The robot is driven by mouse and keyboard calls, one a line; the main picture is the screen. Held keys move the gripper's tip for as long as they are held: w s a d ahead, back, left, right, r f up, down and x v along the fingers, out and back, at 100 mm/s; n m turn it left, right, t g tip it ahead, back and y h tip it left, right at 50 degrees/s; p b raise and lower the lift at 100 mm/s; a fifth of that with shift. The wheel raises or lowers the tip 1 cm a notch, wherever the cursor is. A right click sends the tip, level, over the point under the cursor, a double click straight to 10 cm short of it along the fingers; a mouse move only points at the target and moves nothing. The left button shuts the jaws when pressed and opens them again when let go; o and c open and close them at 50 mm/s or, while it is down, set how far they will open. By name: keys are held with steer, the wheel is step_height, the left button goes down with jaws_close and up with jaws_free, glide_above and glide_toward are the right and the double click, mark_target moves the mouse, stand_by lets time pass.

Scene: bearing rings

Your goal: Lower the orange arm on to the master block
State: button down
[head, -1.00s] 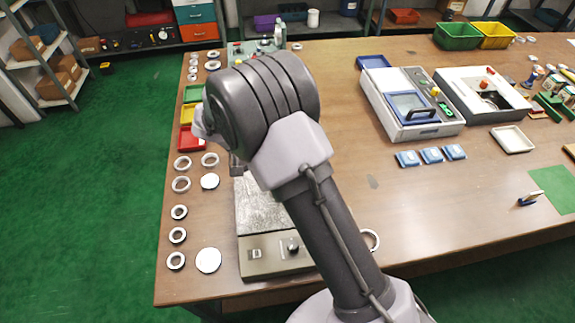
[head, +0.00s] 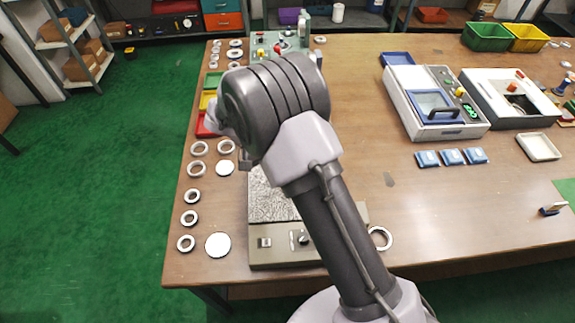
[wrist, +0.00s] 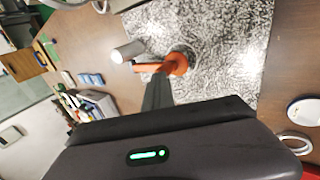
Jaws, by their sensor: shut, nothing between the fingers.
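The orange arm (wrist: 175,64) shows in the wrist view over a speckled grey plate (wrist: 215,35), with a short orange piece pointing left. A pale grey cylinder (wrist: 127,52) lies beside its left end; I cannot tell whether it is the master block. My gripper (wrist: 158,80) is shut, its dark fingers reaching up to just below the orange arm. I cannot tell whether they touch it. In the head view my own arm hides the orange arm and the gripper; part of the speckled plate (head: 268,203) shows on its grey base.
Several rings (head: 190,218) and white discs (head: 217,245) lie along the table's left side. Another ring (head: 380,238) lies right of the grey base. A blue-lidded machine (head: 435,105) and blue pads (head: 450,157) stand to the right. The table's middle is mostly clear.

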steer(key=shift+s+f, duration=0.3)
steer(key=shift+f, duration=0.1)
steer(key=p+v, duration=0.5)
steer(key=v, duration=0.8)
steer(key=shift+w+a, duration=0.4)
steer(key=shift+a, duration=0.05)
steer(key=shift+f, duration=0.1)
steer(key=s+d+r+m+t+y+b, duration=0.1)
steer(key=s+d+r+m+y+b, duration=0.1)
steer(key=s+d+r+y+b, duration=0.7)
steer(key=s+d+m+t, duration=0.1)
steer(key=s+d+t, duration=0.1)
steer(key=s, duration=0.6)
steer(key=s+d+m+t+b, duration=0.1)
steer(key=s+d+t, duration=0.1)
steer(key=s, duration=0.6)
steer(key=shift+d+r+t, duration=0.25)
steer(key=shift+r+t, duration=0.05)
steer(key=shift+r, duration=0.15)
